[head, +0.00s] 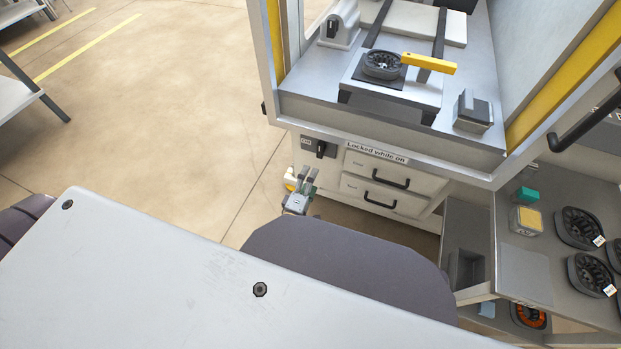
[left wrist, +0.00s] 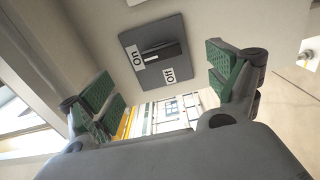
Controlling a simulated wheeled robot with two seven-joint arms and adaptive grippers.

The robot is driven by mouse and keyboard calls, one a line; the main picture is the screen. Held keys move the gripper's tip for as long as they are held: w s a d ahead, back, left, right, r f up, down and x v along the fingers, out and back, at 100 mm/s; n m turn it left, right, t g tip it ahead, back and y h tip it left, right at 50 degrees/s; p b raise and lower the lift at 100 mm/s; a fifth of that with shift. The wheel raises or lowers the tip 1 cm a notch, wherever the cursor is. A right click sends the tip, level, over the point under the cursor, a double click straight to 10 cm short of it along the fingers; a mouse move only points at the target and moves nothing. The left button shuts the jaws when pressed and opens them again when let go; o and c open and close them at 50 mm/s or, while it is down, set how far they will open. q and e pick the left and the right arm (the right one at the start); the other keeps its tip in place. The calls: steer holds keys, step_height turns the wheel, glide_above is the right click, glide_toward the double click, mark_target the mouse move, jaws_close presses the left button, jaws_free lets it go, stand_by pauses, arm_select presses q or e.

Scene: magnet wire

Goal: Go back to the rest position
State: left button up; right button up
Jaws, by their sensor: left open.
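My left gripper (head: 304,180) is open and empty, low in front of the machine cabinet (head: 455,155) and just below a dark switch panel (head: 306,146) with a black knob (head: 320,149). In the left wrist view, its green-padded fingers (left wrist: 165,85) are spread wide. The switch panel (left wrist: 150,70) shows beyond and between them, with "On" and "Off" labels. The fingers appear apart from the knob. I cannot tell which label the knob points at. My right gripper is in neither view.
Two shut drawers (head: 358,190) sit under a "Locked while on" label. Above, a dark round part (head: 381,66) and a yellow bar (head: 430,63) lie in the machine. At right, a grey shelf (head: 525,275) holds several round parts. The floor (head: 170,110) at left is clear.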

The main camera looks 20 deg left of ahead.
arm_select(q)
steer(key=shift+m, duration=0.3)
stand_by(0.4)
steer(key=s+d+f+m+g+h, duration=0.2)
steer(key=s+d+f+m+g, duration=0.1)
steer(key=d+f+m+g, duration=0.25)
steer(key=s+d+f+m+g+h, duration=0.2)
steer(key=s+f+m+g, duration=0.2)
steer(key=f+m, duration=0.3)
steer(key=s+a+m+g+y, duration=0.3)
steer(key=s+a+m+g, duration=0.3)
steer(key=s+a, duration=0.3)
steer(key=s+g+p, duration=0.1)
steer(key=s, duration=0.3)
steer(key=shift+s+m+y, duration=0.3)
steer(key=shift+m+y, duration=0.05)
steer(key=shift+y, duration=0.05)
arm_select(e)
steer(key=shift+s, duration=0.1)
arm_select(q)
steer(key=shift+f+p, duration=0.2)
steer(key=shift+p, duration=0.2)
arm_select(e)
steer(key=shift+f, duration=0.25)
